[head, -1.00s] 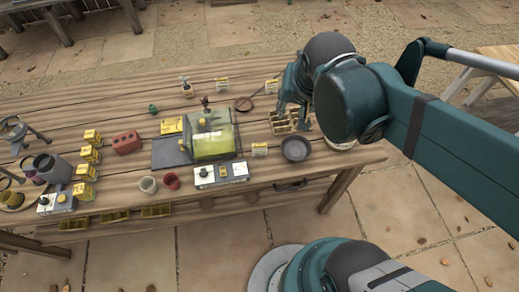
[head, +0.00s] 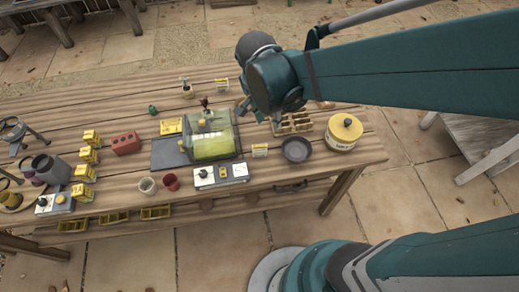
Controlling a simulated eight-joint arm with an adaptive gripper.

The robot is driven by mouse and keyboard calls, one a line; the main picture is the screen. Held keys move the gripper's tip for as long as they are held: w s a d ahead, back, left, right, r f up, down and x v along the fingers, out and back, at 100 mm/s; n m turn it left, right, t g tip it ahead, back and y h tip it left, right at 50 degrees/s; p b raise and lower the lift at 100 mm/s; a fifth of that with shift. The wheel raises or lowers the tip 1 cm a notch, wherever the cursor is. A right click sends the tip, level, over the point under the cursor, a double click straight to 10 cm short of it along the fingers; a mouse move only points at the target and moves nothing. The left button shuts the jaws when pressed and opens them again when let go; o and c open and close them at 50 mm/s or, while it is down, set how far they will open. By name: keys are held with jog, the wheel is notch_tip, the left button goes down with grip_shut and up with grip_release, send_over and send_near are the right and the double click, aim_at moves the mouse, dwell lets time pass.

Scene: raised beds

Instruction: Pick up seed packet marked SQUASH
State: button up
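Several small yellow-and-white packets show in the head view, with print too small for me to read, so I cannot tell which is marked SQUASH. More yellow packets (head: 89,155) stand in a group at the left. My gripper (head: 243,107) is above the table, just right of the clear-covered box. It is small and partly hidden by my arm, and I cannot tell its opening.
The clear-covered box (head: 210,143) stands mid-table. A wooden divided tray (head: 291,126), a dark round dish (head: 296,149) and a yellow-lidded tub (head: 344,133) are to its right. A red brick (head: 126,143) lies left.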

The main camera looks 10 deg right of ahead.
aim_at(258, 145)
jog(key=a+f+m, duration=0.1)
jog(key=f+m, duration=0.1)
jog(key=f, duration=0.1)
jog(key=w+a+f+m+g+h, duration=0.1)
jog(key=a+f+m, duration=0.1)
jog(key=f, duration=0.1)
jog(key=a+f+m+g+h, duration=0.1)
jog(key=a+f+m, duration=0.1)
jog(key=f, duration=0.1)
jog(key=shift+w+a+f+m+b, duration=0.15)
jog(key=shift+w+a+m+b, duration=0.05)
jog(key=shift+m+b, duration=0.15)
jog(key=shift+s+a+f+m+h, duration=0.1)
jog(key=shift+a+f+m+h, duration=0.2)
jog(key=shift+f+m, duration=0.25)
jog(key=shift+f, duration=0.1)
jog(key=shift+x, duration=1.25)
jog(key=shift+b+x, duration=0.85)
jog(key=shift+x, duration=1.75)
jog(key=shift+s, duration=0.15)
jog(key=c, duration=0.9)
